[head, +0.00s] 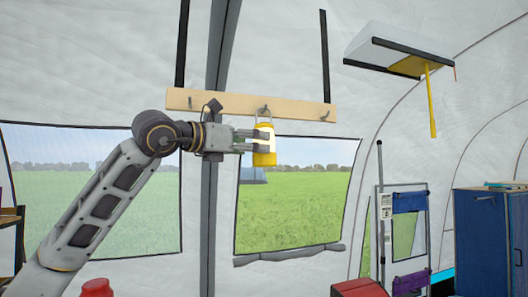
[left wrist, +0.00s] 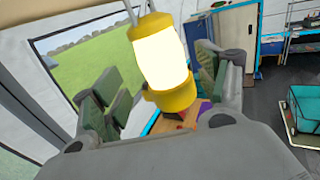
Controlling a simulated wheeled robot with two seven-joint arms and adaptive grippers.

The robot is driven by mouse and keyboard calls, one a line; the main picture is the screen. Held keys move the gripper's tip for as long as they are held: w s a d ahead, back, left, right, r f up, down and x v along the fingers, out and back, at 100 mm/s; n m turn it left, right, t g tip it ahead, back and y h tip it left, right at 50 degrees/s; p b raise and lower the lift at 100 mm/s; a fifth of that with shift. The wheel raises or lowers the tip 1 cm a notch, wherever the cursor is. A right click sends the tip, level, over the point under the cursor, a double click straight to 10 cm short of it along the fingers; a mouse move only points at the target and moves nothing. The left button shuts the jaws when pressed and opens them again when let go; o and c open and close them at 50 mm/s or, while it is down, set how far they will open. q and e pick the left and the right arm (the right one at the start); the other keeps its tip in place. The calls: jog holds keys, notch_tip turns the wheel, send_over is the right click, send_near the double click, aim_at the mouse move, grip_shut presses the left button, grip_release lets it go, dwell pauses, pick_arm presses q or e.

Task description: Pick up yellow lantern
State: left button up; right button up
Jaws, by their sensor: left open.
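The yellow lantern (head: 264,158) hangs upright from a hook on the wooden rail (head: 200,101) on the tent wall. My left gripper (head: 252,141) reaches it from the left, with its fingers level with the lantern's upper part. In the left wrist view the lantern (left wrist: 163,60) shows a glowing white middle and a yellow base. There the left gripper's fingers (left wrist: 160,100) stand apart, one on each side of the lantern. The gripper is open; I cannot tell whether either finger touches the lantern. My right gripper is not in view.
A tent window (head: 290,200) is below the rail. A white shade with a yellow handle (head: 432,100) hangs at the upper right. A red item (head: 97,288) is at the lower left.

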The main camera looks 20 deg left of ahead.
aim_at(256, 141)
pick_arm(q)
jog(key=shift+w+d+r+p, duration=0.25)
jog(key=shift+w+d+p, duration=0.2)
jog(key=shift+w, duration=0.1)
jog(key=shift+w+d+r+p, duration=0.2)
jog(key=shift+w+d+p, duration=0.1)
jog(key=shift+w+d, duration=0.15)
jog(key=shift+p+x, duration=0.3)
jog(key=shift+x, duration=0.5)
jog(key=shift+w+f, duration=0.15)
jog(key=shift+w, duration=0.2)
jog(key=c, duration=1.4)
jog(key=shift+s, duration=0.1)
jog(key=shift+c, duration=0.4)
jog(key=shift+r, duration=0.25)
